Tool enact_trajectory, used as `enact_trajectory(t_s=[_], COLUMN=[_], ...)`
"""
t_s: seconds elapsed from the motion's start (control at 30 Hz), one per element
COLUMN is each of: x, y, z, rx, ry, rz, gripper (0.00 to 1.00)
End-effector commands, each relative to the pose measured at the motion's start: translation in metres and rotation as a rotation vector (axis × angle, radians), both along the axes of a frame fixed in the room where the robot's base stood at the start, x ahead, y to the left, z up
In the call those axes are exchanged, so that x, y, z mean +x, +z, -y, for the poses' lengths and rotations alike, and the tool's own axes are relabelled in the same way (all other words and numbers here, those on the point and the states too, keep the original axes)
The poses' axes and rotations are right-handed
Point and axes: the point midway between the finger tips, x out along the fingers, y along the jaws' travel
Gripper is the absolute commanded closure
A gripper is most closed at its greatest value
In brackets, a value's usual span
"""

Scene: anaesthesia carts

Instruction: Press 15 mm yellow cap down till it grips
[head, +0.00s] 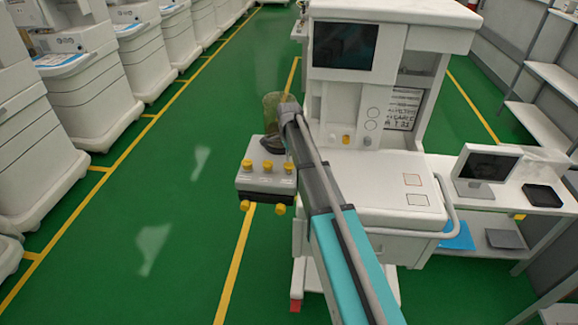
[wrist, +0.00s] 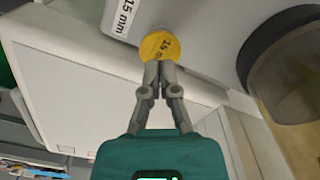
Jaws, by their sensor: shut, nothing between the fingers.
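The yellow cap (wrist: 159,46), marked 15 mm, sits on a grey housing in the wrist view, beside a white 15 mm label (wrist: 122,18). My gripper (wrist: 160,65) is shut and empty. Its fingertips are at the cap's near edge and overlap it in the picture; whether they touch it I cannot tell. In the head view several yellow caps and knobs show on the grey block (head: 264,184) on the cart's left side. My arm crosses in front there and my fingertips cannot be made out. How deep the 15 mm cap sits is not clear.
A clear canister with a dark ring (wrist: 290,85) stands right of the cap; a greenish canister (head: 272,108) rises behind the block in the head view. The white cart (head: 385,190) is right of the block. Green floor to the left is open.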

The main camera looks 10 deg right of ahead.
Motion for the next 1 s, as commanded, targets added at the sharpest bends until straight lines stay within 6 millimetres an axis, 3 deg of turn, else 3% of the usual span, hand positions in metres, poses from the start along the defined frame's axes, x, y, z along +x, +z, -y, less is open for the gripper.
enact_trajectory(t_s=[1.0], x=[0.0], y=[-0.0055], z=[0.0], rx=[0.0], ry=[0.0], rz=[0.0], gripper=[1.0])
